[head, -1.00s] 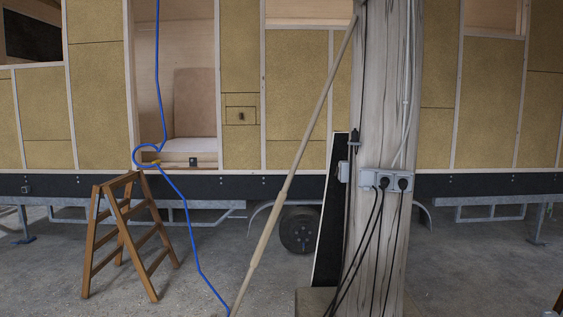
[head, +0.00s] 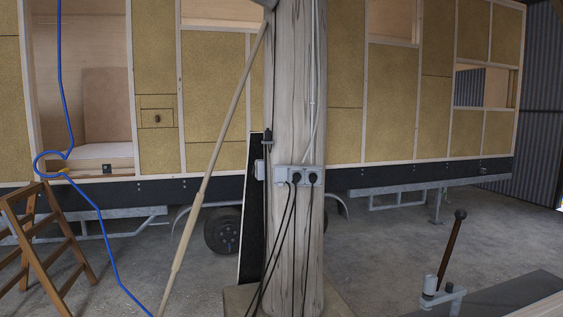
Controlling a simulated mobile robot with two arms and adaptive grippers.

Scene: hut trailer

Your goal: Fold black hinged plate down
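I cannot make out for certain which thing is the black hinged plate. A tall, narrow black panel (head: 251,215) with a pale edge stands upright, slightly tilted, just left of the wooden post. I see no hinge on it, and the post hides part of it. At the bottom right, a dark flat surface (head: 505,298) is cut off by the frame edge. Beside it rises a brown lever (head: 450,250) with a dark knob, on a grey metal fitting (head: 440,294). Neither of my grippers is in view.
The thick wooden post (head: 295,130) with sockets (head: 299,175) and cables stands in the middle. A long pole (head: 205,185) leans on it. A wooden stepladder (head: 42,255) and blue hose (head: 108,240) are at left. The trailer (head: 345,100) spans the back. Concrete floor is open right of the post.

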